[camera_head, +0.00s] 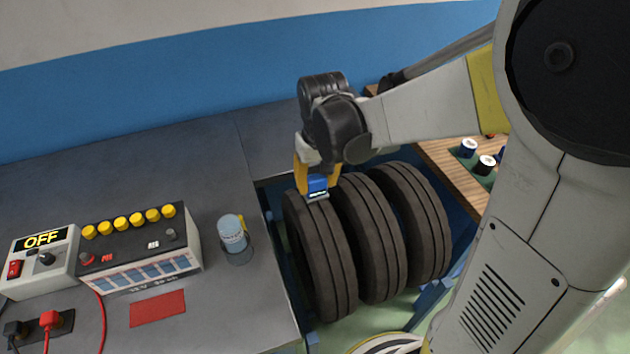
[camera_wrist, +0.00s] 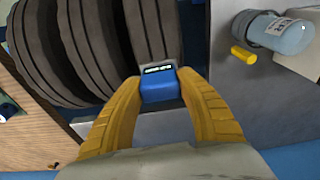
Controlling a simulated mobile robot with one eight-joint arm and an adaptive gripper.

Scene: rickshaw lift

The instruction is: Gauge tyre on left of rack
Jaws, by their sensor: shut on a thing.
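Three black tyres stand side by side in a blue rack (camera_head: 277,232) in the head view. The left tyre (camera_head: 322,262) is nearest the grey bench top. The middle tyre (camera_head: 372,240) and right tyre (camera_head: 415,215) stand beside it. My gripper (camera_head: 317,180) is shut on a small blue gauge (camera_head: 318,186) at the top of the left tyre. In the wrist view the yellow fingers (camera_wrist: 160,95) hold the blue gauge (camera_wrist: 160,88), its grey end with a small display at the tread of the left tyre (camera_wrist: 150,35). Whether it touches the tread I cannot tell.

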